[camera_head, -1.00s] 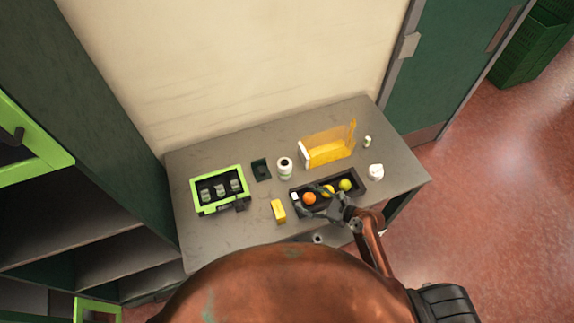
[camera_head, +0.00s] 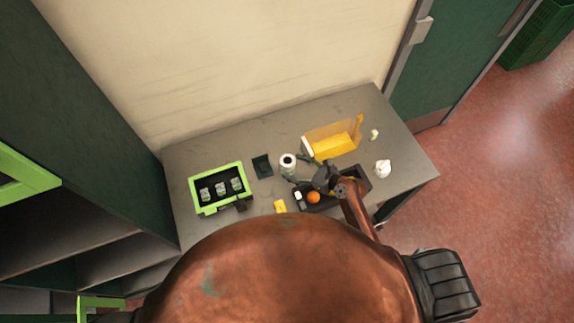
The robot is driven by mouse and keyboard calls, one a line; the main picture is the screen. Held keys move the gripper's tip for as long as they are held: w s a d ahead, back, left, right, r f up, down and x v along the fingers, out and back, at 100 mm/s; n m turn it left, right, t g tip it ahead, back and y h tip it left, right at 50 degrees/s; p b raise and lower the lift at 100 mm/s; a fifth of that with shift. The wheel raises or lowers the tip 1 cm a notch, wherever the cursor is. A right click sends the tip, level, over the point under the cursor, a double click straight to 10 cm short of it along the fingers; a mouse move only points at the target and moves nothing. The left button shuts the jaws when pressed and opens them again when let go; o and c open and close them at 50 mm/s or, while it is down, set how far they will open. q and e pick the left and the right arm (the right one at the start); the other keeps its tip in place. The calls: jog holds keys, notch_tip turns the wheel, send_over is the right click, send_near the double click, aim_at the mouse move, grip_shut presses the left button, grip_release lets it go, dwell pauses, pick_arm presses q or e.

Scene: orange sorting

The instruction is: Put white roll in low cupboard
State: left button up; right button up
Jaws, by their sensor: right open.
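The white roll (camera_head: 288,168) stands upright on the grey table, with its dark core showing on top. My right gripper (camera_head: 305,172) is open just to the right of the roll. Its fingers point left toward the roll; I cannot tell whether they touch it. A cupboard unit (camera_head: 110,232) with open shelves stands at the left, with a lime-green frame (camera_head: 98,302) low down. Which part is the low cupboard is not clear. My left gripper does not show.
A dark tray (camera_head: 318,208) with an orange (camera_head: 313,197) lies below my right gripper. A lime-green crate (camera_head: 193,198) with several small jars, a dark green box (camera_head: 262,165), a yellow block (camera_head: 280,206), an amber bin (camera_head: 335,142) and a white pot (camera_head: 382,168) share the table.

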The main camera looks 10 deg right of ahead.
jog(key=x, duration=0.2)
jog(key=shift+w+a+f, duration=0.1)
jog(key=shift+w+f, duration=0.15)
jog(key=shift+w, duration=0.05)
jog(key=shift+w+a+f, duration=0.15)
jog(key=shift+w+a, duration=0.15)
jog(key=shift+a, duration=0.05)
jog(key=c, duration=1.4)
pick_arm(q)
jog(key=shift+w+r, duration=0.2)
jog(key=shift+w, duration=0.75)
pick_arm(e)
jog(key=shift+c, duration=0.2)
